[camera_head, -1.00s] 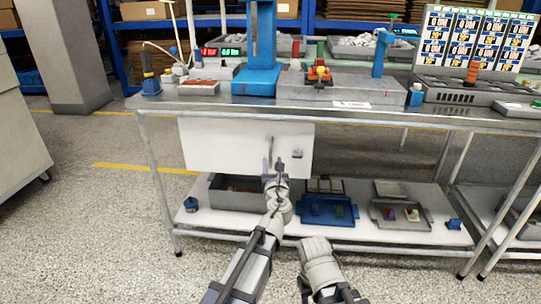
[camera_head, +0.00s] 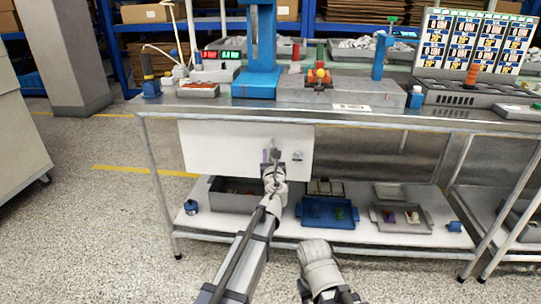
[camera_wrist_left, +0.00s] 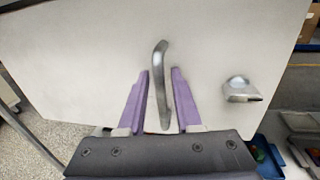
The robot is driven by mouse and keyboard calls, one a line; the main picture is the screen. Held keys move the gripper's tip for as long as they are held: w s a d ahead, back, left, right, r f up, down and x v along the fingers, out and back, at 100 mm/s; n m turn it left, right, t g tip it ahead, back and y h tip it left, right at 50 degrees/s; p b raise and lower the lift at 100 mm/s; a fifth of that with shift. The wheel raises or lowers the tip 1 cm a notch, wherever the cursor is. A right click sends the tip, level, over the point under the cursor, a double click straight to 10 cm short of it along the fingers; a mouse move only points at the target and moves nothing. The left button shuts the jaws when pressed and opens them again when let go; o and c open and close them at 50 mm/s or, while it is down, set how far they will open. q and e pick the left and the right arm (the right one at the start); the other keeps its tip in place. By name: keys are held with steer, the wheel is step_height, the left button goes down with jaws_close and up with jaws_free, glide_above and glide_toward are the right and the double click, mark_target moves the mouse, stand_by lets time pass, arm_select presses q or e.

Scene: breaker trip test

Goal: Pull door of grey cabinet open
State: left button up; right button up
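The cabinet door (camera_head: 220,148) is a pale grey-white panel hanging below the tabletop, and it looks shut. It fills much of the left wrist view (camera_wrist_left: 80,60). Its curved metal handle (camera_wrist_left: 161,70) stands upright. My left gripper (camera_head: 272,158) is at the handle, with the purple fingers (camera_wrist_left: 159,80) one on each side of it. The fingers are open, with a small gap showing on both sides of the handle. A small metal latch or knob (camera_wrist_left: 240,90) sits to the right of the handle. My right gripper is not in view; only part of my right arm shows.
The cabinet hangs under a steel workbench (camera_head: 340,106) carrying test gear. On the lower shelf (camera_head: 270,228) below the door are a grey bin (camera_head: 228,203), a blue tray (camera_head: 325,216) and a grey tray (camera_head: 400,221). The floor left of the bench is clear.

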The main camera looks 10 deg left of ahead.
arm_select(q)
jaws_close()
stand_by(1.1)
